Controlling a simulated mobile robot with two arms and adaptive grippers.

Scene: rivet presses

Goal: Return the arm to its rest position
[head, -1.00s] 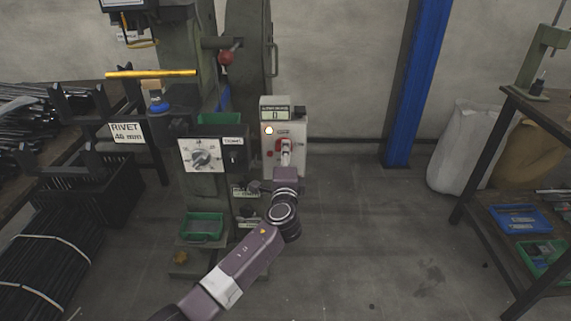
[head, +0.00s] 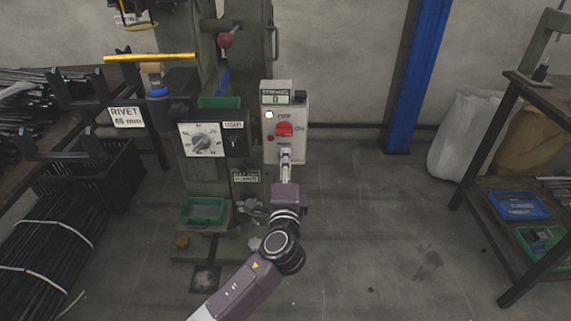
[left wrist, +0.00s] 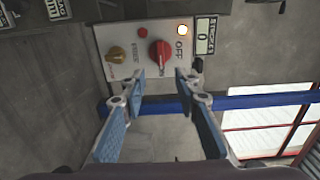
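My left arm reaches up from the bottom of the head view. Its gripper (head: 286,158) is in front of the lower part of the white control box, below a red rotary switch (head: 284,129). In the left wrist view the left gripper's blue-padded fingers (left wrist: 160,90) are spread apart with nothing between them. The control box (left wrist: 146,34) lies beyond the fingertips with its red switch (left wrist: 160,54), an orange-yellow knob and a lit lamp. Its display reads 0. My right gripper is not in view.
The green press with a dial panel (head: 202,140) stands left of the box. A rack of black rods (head: 45,245) is at the left. A blue post (head: 410,80) and a shelf table (head: 540,110) are at the right. The floor between is clear.

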